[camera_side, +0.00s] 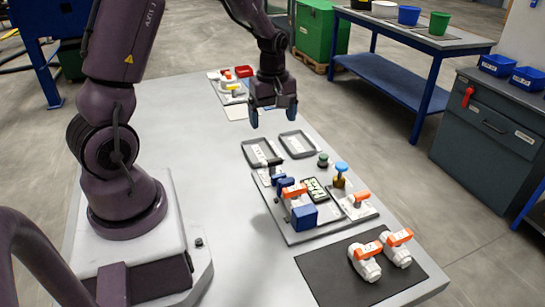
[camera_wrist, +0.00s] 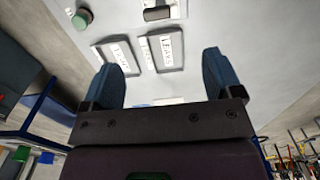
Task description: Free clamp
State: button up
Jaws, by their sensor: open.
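My gripper (camera_side: 273,113) hangs in the air above the far part of the white table, beyond the two grey trays. In the wrist view its two blue fingers (camera_wrist: 160,82) are wide apart with nothing between them. A grey base plate (camera_side: 290,237) nearer the camera bears a fixture with a blue block (camera_side: 303,217), an orange handle (camera_side: 294,190) and smaller blue parts (camera_side: 284,183). Another white part with an orange handle (camera_side: 361,197) sits at the plate's right. I cannot tell for sure which part is the clamp. My gripper touches none of these.
Two grey labelled trays (camera_side: 262,161) (camera_side: 281,142) lie between gripper and plate. A blue-topped brass knob (camera_side: 340,176) and a green knob (camera_side: 323,160) stand up. Two white orange-handled valves (camera_side: 365,268) (camera_side: 398,256) lie on a black mat (camera_side: 325,280). More parts (camera_side: 232,88) sit at the far end.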

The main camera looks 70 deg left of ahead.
aim_at(273, 159)
notch_tip(273, 159, down, 12)
jog(key=shift+f, duration=0.1)
dwell(0.4)
jog(key=c, duration=0.9)
